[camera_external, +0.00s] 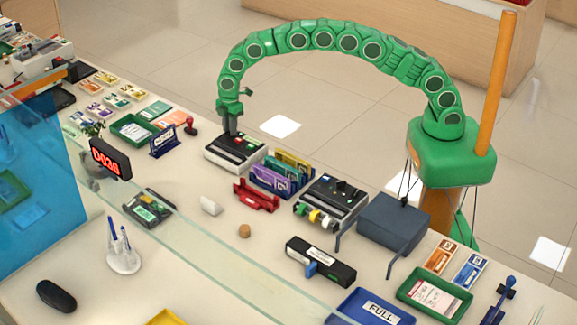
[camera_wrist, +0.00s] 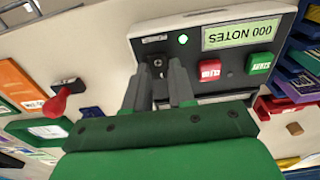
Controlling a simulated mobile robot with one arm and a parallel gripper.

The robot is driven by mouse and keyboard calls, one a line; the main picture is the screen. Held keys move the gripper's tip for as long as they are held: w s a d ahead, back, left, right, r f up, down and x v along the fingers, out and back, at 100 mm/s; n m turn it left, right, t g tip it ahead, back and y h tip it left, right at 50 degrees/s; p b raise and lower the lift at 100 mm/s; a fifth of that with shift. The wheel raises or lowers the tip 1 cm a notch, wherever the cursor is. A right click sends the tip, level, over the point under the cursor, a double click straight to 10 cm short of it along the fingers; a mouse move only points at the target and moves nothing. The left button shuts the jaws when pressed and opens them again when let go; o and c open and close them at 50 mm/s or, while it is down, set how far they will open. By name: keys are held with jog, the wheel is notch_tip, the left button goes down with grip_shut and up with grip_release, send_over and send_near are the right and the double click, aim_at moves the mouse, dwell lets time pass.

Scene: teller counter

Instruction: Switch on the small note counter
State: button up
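The small note counter (camera_external: 236,150) is a white and black box at the back of the counter. In the wrist view its pale green display (camera_wrist: 242,33) reads 000 NOTES, upside down, and a small light (camera_wrist: 182,39) glows green. A red button (camera_wrist: 210,70) and a green START button (camera_wrist: 260,63) sit on its dark panel. A small black switch (camera_wrist: 156,62) lies left of them. My gripper (camera_external: 232,133) points down over the note counter. Its grey fingers (camera_wrist: 157,88) are apart and empty, with their tips at the switch. Whether they touch it is unclear.
A red-handled stamp (camera_external: 190,126) and a blue sign (camera_external: 163,141) stand left of the note counter. A red rack (camera_external: 255,197) is in front. A glass screen crosses the front.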

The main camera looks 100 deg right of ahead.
jog(key=o, duration=0.4)
jog(key=shift+o, duration=0.2)
jog(key=shift+r, duration=0.1)
notch_tip(320, 180, up, 8)
jog(key=shift+s+d+f, duration=0.15)
jog(key=shift+d+f, duration=0.05)
